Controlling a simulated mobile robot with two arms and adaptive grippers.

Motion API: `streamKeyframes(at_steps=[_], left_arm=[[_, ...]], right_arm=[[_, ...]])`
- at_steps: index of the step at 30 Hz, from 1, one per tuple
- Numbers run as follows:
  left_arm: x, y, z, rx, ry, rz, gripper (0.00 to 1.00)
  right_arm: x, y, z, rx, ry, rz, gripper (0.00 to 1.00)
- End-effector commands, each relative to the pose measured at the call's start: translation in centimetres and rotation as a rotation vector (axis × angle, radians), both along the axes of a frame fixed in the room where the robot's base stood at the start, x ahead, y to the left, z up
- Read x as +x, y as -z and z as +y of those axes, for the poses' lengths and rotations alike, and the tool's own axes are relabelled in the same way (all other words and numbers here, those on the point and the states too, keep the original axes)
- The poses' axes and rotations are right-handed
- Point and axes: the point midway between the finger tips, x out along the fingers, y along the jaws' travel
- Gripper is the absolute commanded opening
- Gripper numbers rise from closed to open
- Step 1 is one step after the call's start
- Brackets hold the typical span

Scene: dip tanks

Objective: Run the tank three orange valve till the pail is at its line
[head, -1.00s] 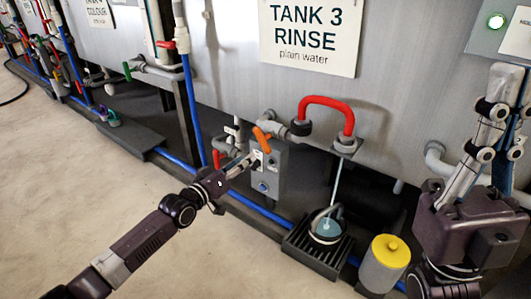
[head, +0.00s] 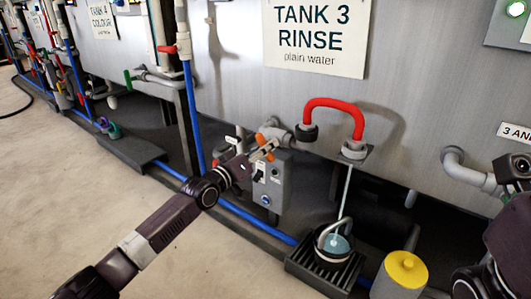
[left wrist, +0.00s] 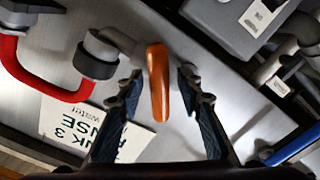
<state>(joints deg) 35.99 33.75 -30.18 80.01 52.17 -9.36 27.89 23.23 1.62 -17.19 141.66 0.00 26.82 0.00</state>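The orange valve handle (head: 262,140) sits on grey pipework above a grey control box, under the Tank 3 sign. My left gripper (head: 264,151) is at the handle. In the left wrist view, the orange handle (left wrist: 158,82) stands between the open fingers of my left gripper (left wrist: 160,88), with a gap on both sides. A thin stream of water (head: 346,195) falls from the outlet below the red pipe into the pail (head: 321,248). Pale blue water shows in the pail; I cannot make out its line. My right gripper's fingers are out of view.
The pail stands on a dark slatted grate (head: 310,272). A yellow-topped container (head: 405,270) stands to its right. The grey control box (head: 268,190) is just below the valve. A blue pipe (head: 240,212) runs low along the tanks.

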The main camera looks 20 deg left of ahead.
Motion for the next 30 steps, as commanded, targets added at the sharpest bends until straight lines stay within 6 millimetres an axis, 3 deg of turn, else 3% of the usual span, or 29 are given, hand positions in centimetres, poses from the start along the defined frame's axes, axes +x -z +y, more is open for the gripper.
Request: streamKeyframes(at_steps=[10, 19, 30], left_arm=[[0.3, -0.07, -0.1, 0.0, 0.0, 0.0, 0.32], [0.29, -0.05, -0.08, 0.0, 0.0, 0.0, 0.0], [0.28, -0.09, -0.05, 0.041, 0.0, -0.013, 0.0]], right_arm=[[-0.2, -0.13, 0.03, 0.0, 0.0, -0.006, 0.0], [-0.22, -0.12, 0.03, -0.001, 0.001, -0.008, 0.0], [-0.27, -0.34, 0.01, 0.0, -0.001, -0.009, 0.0]])
